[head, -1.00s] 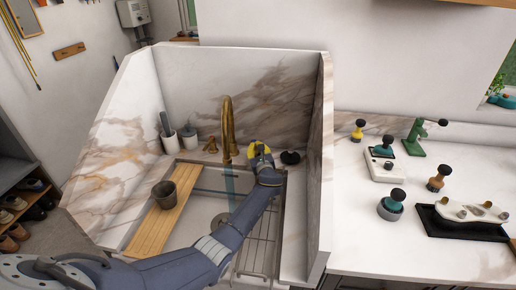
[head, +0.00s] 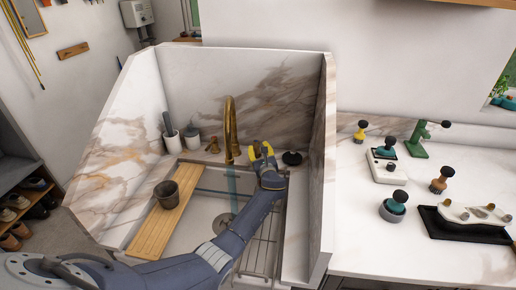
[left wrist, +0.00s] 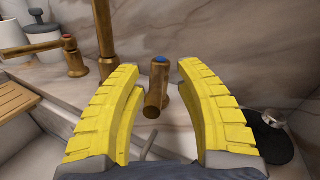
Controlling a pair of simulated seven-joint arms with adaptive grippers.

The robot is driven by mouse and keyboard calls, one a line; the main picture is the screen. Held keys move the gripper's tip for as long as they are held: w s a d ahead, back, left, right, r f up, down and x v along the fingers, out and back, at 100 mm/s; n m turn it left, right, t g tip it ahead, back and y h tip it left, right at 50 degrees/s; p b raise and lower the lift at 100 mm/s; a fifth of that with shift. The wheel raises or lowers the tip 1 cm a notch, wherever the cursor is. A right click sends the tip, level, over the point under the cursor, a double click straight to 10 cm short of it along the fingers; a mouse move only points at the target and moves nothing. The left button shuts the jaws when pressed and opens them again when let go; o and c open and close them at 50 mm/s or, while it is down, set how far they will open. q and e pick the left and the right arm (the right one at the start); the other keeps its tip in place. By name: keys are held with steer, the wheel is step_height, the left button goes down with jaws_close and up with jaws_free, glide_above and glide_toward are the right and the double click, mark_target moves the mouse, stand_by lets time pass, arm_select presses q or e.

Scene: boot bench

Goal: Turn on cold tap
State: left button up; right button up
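The cold tap (left wrist: 156,88) is a brass handle with a blue mark on top, in the left wrist view. It stands upright on the marble ledge, its short lever pointing towards the camera. My left gripper (left wrist: 150,72) has yellow fingers spread on either side of it, with gaps showing on both sides. In the head view my left gripper (head: 262,151) is right of the brass spout (head: 231,125) and hides the cold tap. A second brass handle with a red mark (left wrist: 72,55) stands to the left. My right gripper is out of view.
A pale translucent strip (head: 231,182) hangs below the spout over the sink; I cannot tell if it is water. A wooden board (head: 155,230) with a dark cup (head: 166,194) lies at the sink's left. A black round item (head: 292,158) sits right of my gripper.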

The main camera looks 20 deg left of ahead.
arm_select(q)
steer(key=shift+v, duration=2.95)
steer(key=shift+c, duration=0.2)
